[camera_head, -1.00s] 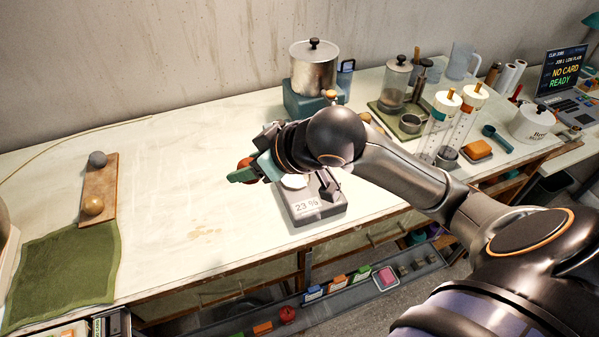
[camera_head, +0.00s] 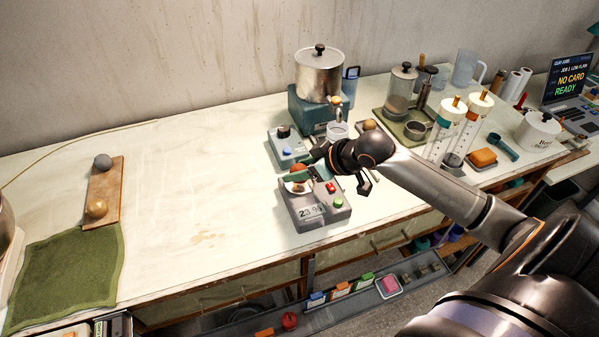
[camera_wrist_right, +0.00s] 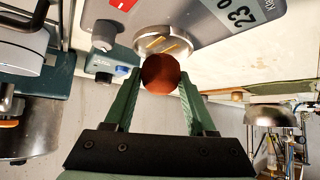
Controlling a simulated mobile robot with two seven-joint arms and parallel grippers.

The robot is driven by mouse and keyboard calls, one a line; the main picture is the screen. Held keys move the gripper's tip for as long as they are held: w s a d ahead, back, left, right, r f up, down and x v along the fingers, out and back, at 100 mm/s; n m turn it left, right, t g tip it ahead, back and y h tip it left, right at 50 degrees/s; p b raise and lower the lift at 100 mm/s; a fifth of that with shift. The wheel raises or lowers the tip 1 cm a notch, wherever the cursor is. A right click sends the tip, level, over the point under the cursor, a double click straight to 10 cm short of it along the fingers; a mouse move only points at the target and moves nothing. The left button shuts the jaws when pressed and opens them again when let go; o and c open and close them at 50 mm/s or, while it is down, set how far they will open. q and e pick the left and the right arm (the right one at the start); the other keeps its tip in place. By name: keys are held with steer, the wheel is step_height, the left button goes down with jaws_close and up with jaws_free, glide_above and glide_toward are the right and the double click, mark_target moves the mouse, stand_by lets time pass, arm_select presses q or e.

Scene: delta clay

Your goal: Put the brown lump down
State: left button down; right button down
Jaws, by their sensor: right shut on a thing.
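The brown lump (camera_head: 299,168) is a round reddish-brown ball; it shows large in the right wrist view (camera_wrist_right: 160,74). My right gripper (camera_head: 300,174) is shut on it, with the green fingers on either side; they also show in the right wrist view (camera_wrist_right: 158,82). The lump is at the round metal dish (camera_wrist_right: 158,42) of a grey device (camera_head: 320,214) with a display. I cannot tell whether the lump touches the dish. My left gripper is not in view.
A small teal box (camera_head: 286,148) with knobs and a lidded pot (camera_head: 318,75) on a teal base stand behind the device. A board (camera_head: 103,190) with two balls and a green cloth (camera_head: 66,270) lie at left. The table's middle is clear.

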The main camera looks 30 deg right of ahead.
steer(key=shift+f, duration=0.65)
steer(key=shift+f, duration=0.45)
steer(key=shift+c, duration=1.1)
jaws_free()
steer(key=shift+s+f, duration=0.2)
steer(key=shift+r, duration=0.4)
steer(key=v, duration=1.2)
steer(key=shift+w+r, duration=0.2)
steer(key=shift+r, duration=0.05)
steer(key=shift+a, duration=0.1)
